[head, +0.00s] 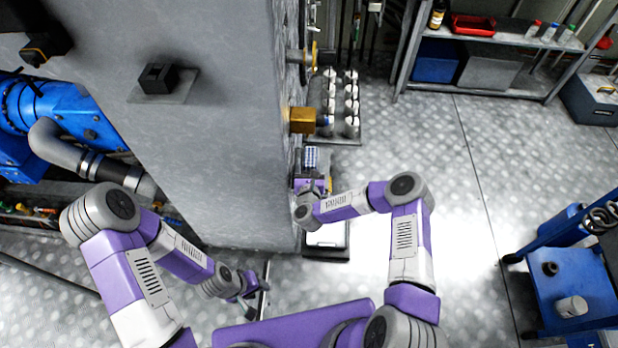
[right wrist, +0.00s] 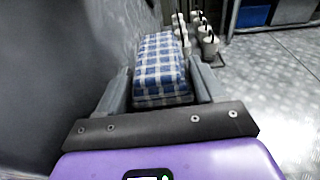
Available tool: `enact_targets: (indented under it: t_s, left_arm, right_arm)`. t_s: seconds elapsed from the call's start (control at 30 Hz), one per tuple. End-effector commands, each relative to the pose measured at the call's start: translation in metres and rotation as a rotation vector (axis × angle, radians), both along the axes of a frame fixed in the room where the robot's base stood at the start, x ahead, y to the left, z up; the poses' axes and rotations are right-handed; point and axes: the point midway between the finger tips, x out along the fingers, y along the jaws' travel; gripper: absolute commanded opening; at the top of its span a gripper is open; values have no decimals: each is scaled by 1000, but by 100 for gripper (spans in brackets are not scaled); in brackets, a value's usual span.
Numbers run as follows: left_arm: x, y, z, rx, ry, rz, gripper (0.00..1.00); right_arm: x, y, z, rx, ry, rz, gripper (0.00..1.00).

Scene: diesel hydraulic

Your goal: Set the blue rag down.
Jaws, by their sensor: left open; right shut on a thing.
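The blue rag is a blue-and-white checked cloth (right wrist: 160,72), folded into a block. In the right wrist view it sits between the two fingers of my right gripper (right wrist: 163,90), which is shut on it. In the head view the rag (head: 311,157) shows small at the end of my right gripper (head: 310,172), close beside the grey cabinet's side. What lies directly under the rag is hidden. My left gripper (head: 262,291) is low at the lower left of the head view, away from the rag, open and empty.
The tall grey cabinet (head: 215,120) stands left of my right gripper. Several white-topped canisters (head: 350,105) stand on a tray beyond it. A shelf (head: 490,35) is at the back right and a blue cart (head: 580,285) at the right. The metal floor between is clear.

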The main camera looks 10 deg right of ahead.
Motion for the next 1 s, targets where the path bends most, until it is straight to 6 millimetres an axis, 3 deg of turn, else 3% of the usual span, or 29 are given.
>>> enact_targets:
  t_s: [0.23,0.43,0.87,0.9,1.0]
  left_arm:
    - [0,0,-9,0,0,0,43]
    - [0,0,-26,0,0,0,43]
    - [0,0,-28,0,0,0,43]
    - [0,0,-28,0,0,0,43]
    - [0,0,-28,0,0,0,43]
  right_arm:
    - [0,0,-19,1,-2,1,38]
    - [0,-1,-55,0,-2,0,38]
    - [1,3,-59,1,-2,0,38]
    - [1,3,-60,1,-2,0,69]
    - [1,3,-59,2,-2,1,80]
